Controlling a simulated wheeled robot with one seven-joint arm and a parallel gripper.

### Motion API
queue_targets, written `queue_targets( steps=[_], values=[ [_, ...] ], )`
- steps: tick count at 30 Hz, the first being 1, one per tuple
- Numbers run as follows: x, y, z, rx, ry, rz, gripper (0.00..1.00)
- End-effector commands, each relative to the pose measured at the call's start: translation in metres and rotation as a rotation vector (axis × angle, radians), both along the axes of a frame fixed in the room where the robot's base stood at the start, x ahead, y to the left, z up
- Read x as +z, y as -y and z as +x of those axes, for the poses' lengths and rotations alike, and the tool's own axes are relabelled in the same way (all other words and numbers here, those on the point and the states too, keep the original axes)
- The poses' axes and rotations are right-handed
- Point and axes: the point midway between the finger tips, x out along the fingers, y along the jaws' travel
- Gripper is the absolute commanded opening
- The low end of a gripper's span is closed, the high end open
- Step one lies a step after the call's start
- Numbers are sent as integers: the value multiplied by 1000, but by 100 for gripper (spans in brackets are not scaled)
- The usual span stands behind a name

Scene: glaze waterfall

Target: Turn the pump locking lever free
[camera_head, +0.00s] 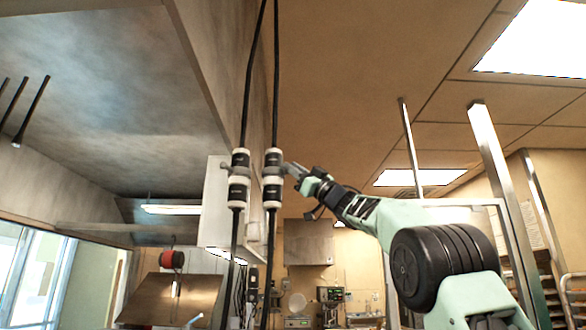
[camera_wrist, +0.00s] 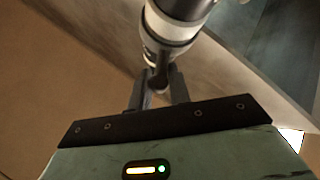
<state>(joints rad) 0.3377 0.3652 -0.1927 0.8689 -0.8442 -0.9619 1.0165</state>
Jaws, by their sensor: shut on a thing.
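Two black vertical lines, each with a white-and-black coupling, hang side by side in the head view. My gripper (camera_head: 290,169) reaches in from the right to the right-hand coupling (camera_head: 272,191). In the wrist view the coupling (camera_wrist: 172,32) stands at the top, just beyond the fingers. My gripper (camera_wrist: 158,88) is shut on a small dark part on the coupling's near side, which I take to be the pump locking lever (camera_wrist: 157,73). The fingers hide much of the lever, and its exact angle is hard to tell.
The left-hand coupling (camera_head: 238,190) hangs close beside the right one. A large grey hood (camera_head: 110,90) fills the upper left. A metal post (camera_head: 492,150) stands to the right, behind my arm. The air below my gripper looks clear.

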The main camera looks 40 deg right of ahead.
Motion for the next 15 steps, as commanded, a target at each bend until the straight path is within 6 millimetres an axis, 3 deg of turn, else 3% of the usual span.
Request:
queue_targets(
  steps=[15],
  values=[
    [1, 5, 3, 131, -1, 5, 0]
  ],
)
